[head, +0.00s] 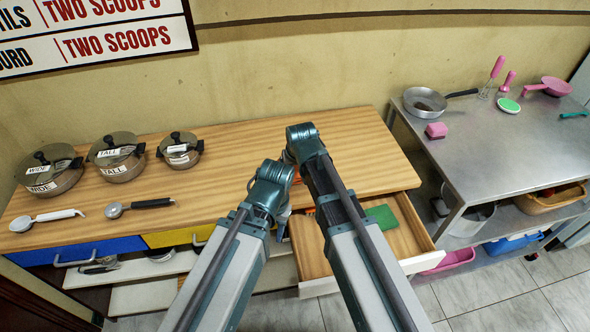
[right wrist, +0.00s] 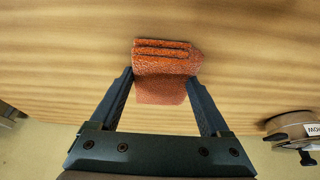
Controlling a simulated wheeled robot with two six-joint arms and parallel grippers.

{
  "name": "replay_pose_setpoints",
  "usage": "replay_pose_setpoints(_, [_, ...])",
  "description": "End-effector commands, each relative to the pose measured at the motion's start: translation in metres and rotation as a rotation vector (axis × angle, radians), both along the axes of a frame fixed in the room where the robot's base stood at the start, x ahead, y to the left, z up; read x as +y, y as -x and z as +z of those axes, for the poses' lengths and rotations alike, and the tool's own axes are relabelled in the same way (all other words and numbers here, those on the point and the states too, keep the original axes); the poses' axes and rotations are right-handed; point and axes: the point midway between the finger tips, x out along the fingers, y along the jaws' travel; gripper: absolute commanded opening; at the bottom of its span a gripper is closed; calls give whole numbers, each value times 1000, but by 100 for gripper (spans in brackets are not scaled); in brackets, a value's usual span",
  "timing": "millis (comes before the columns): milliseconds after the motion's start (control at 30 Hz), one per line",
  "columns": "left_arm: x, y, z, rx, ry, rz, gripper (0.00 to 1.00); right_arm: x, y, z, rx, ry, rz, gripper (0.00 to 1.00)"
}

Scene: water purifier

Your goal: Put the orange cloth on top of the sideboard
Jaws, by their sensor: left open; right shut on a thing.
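The orange cloth (right wrist: 162,68) is folded and sits between the fingers of my right gripper (right wrist: 165,100) in the right wrist view. The gripper is shut on it over the wooden top of the sideboard (head: 238,150). I cannot tell whether the cloth touches the wood. In the head view my right forearm mostly hides the cloth and that gripper; only slivers of orange show by the arm. My left gripper (head: 284,222) points down by the sideboard's front edge, partly hidden by its own arm. It is open and appears empty.
Three lidded pots (head: 117,157) and two ladle-like utensils (head: 140,206) occupy the sideboard's left part. An open drawer (head: 409,241) holds a green item (head: 382,217). A metal table (head: 485,125) stands at right with a pan (head: 425,101). The top's right end looks clear.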

Motion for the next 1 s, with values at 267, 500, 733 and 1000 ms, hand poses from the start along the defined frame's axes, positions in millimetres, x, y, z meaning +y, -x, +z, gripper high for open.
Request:
replay_pose_setpoints(267, [0, 0, -3, 0, 0, 0, 44, 0, 0, -2, 0, 0, 0, 100])
replay_pose_setpoints(500, [0, 0, -1, 0, 0, 0, 44, 0, 0, -1, 0, 0, 0, 100])
replay_pose_setpoints(733, [0, 0, 12, 0, 0, 0, 44, -1, 4, 12, 0, 0, 0, 100])
replay_pose_setpoints(1000, [0, 0, 47, 0, 0, 0, 44, -4, 17, 48, 0, 0, 0, 100])
